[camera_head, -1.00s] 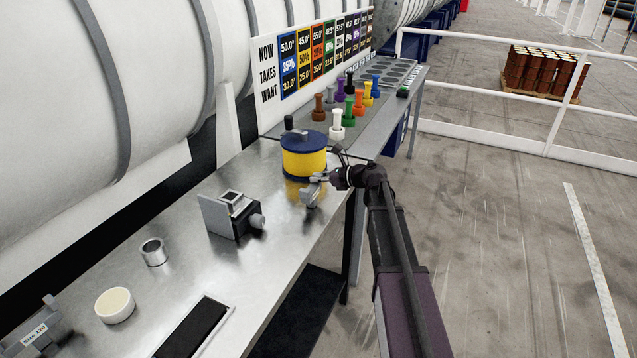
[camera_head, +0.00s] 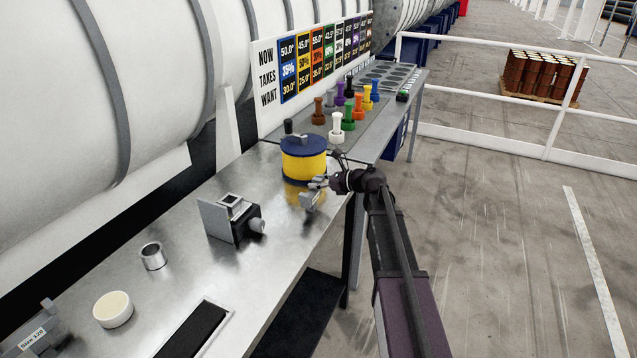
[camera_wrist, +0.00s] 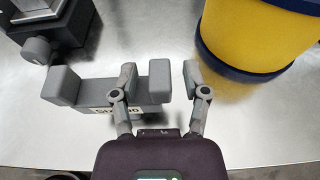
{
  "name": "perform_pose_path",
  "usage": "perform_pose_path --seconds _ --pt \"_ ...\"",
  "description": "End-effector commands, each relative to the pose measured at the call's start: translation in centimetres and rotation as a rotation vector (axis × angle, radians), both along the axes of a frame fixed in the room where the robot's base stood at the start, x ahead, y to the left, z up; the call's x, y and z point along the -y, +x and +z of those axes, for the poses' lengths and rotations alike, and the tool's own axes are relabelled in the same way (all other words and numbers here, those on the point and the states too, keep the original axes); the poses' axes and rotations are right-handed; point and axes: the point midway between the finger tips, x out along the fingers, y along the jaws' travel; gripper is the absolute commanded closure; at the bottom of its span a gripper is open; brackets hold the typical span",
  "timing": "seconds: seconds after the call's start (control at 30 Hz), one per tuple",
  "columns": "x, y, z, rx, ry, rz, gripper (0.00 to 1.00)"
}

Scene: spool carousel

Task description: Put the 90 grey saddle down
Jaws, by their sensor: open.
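The 90 grey saddle (camera_wrist: 110,92) stands upright on the steel bench, with a block at each end and a partly covered label on its front. It shows in the head view (camera_head: 310,200) near the bench's front edge. My gripper (camera_wrist: 158,80) is open, with one finger on each side of the saddle's right block. Gaps show beside the block, mainly on the right; I cannot tell whether the left finger touches it. In the head view my gripper (camera_head: 320,183) reaches in from the right. The saddle's underside is hidden.
A yellow drum with blue rims (camera_head: 304,160) stands close behind the saddle. A grey block device with a knob (camera_head: 232,218) is to the left. A metal ring (camera_head: 152,256), a cream round dish (camera_head: 113,309) and another labelled grey saddle (camera_head: 32,340) lie farther left. Several coloured spools stand beyond.

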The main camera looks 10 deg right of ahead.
Motion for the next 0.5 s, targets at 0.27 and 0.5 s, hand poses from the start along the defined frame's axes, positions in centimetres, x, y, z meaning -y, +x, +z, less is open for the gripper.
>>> perform_pose_path --seconds 0.27,0.5 --pt "0.5 -0.4 0.6 0.000 0.000 -0.001 0.41" --pt "2.9 -2.2 1.6 0.000 0.000 -0.002 0.41"
